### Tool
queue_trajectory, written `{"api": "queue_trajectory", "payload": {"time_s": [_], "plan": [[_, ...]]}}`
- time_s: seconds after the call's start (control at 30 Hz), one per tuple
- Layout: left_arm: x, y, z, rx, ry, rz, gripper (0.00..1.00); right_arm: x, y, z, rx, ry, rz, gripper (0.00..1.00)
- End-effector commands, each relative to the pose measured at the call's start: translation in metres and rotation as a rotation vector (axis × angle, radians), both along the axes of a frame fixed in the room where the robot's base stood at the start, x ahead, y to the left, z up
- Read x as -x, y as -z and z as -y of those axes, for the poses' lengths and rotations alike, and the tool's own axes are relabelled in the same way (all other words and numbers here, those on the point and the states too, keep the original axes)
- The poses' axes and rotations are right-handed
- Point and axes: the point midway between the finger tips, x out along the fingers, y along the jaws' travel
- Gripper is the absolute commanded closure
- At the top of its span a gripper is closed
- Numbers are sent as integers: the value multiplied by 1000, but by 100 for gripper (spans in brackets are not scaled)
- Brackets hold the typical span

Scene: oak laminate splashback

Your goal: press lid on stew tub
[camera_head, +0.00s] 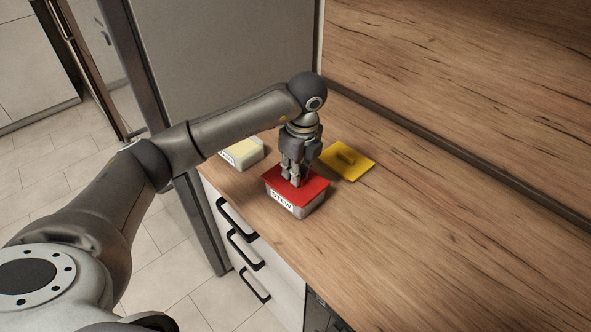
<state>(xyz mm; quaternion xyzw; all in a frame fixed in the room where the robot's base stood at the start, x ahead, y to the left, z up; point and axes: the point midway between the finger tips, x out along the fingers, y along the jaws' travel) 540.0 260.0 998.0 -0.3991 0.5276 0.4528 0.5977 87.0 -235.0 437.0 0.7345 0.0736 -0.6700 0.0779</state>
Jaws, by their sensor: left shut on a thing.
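The stew tub (313,206) is a small grey tub with a white label reading STEW, standing on the wooden counter near its front edge. A red lid (314,189) lies over its top and covers the opening. Whether the lid is fully seated on the rim cannot be told from here. My left gripper (295,182) points straight down at the middle of the lid, shut on it; its fingers hide the part they grip. My right gripper is not in view.
A second tub (243,153) with pale yellow contents stands open behind and left of the stew tub. A yellow lid (354,167) with a raised grip lies flat on the counter (430,240) behind right. The counter's right side is clear up to the splashback (460,80).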

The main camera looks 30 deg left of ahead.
Motion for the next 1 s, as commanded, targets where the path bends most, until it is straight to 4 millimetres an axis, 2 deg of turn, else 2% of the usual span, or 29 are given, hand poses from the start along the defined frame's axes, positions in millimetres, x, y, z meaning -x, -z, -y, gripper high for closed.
{"api": "queue_trajectory", "payload": {"time_s": [0.37,0.4,0.57,0.77,0.93,1.0], "plan": [[0,0,0,0,0,0,100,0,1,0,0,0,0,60],[0,0,0,0,0,0,81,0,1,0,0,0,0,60],[0,0,0,0,0,0,61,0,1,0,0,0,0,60],[0,0,0,0,0,0,61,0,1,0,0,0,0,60],[0,0,0,0,0,0,42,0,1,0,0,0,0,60],[0,1,0,0,0,0,40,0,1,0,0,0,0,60]]}}
